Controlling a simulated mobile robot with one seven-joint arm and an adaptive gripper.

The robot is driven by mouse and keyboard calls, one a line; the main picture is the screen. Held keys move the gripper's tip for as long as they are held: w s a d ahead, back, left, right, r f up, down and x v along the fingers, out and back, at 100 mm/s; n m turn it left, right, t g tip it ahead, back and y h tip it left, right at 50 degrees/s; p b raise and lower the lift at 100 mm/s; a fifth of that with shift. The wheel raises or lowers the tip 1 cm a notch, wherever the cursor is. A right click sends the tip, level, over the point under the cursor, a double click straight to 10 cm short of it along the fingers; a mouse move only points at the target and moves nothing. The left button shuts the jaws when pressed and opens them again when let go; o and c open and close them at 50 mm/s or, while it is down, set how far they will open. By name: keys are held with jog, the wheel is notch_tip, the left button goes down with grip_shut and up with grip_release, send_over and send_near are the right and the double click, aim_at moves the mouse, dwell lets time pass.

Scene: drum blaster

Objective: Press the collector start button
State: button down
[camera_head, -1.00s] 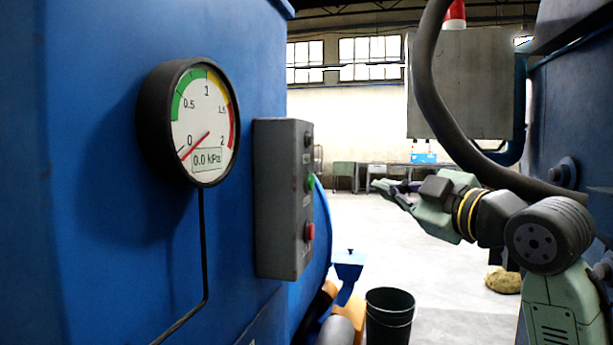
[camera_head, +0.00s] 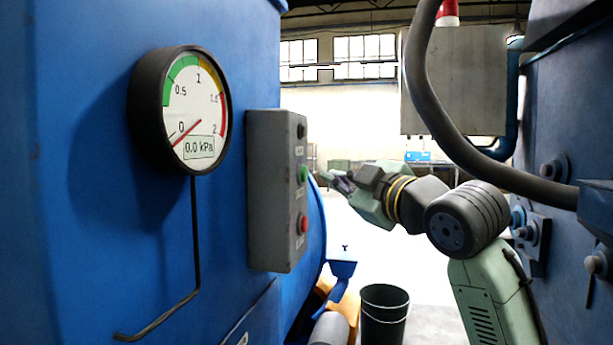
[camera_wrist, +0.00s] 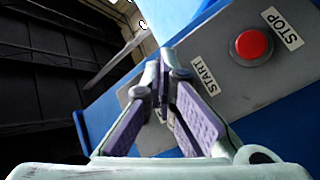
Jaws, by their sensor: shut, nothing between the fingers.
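The grey control box (camera_head: 268,190) is fixed to the side of the blue collector. Its green start button (camera_head: 304,173) faces right, above the red stop button (camera_head: 303,225). My gripper (camera_head: 326,178) is shut and empty, its tips level with the green button and a little to its right; I cannot tell whether they touch. In the wrist view, my gripper's tips (camera_wrist: 165,82) lie over the box near the START label (camera_wrist: 205,76) and hide the green button. The red stop button also shows there (camera_wrist: 251,45), beside the STOP label.
A round gauge (camera_head: 192,110) left of the box reads 0.0 kPa. A thick dark hose (camera_head: 425,100) hangs above my arm. Blue machinery (camera_head: 560,110) stands close on the right. A dark bin (camera_head: 384,318) stands on the floor below my gripper.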

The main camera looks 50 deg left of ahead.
jog(key=shift+s+a, duration=0.3)
jog(key=shift+a, duration=0.2)
dwell(1.2)
jog(key=shift+s+a, duration=0.25)
jog(key=shift+a, duration=0.1)
jog(key=shift+s+a, duration=0.25)
jog(key=shift+a, duration=0.15)
dwell(0.8)
jog(key=shift+p, duration=0.3)
jog(key=shift+w+d, duration=0.45)
jog(key=shift+d, duration=0.3)
jog(key=w+d, duration=0.1)
jog(key=d, duration=0.2)
jog(key=w+d+p, duration=0.1)
jog(key=shift+w+d, duration=0.15)
jog(key=shift+w, duration=0.2)
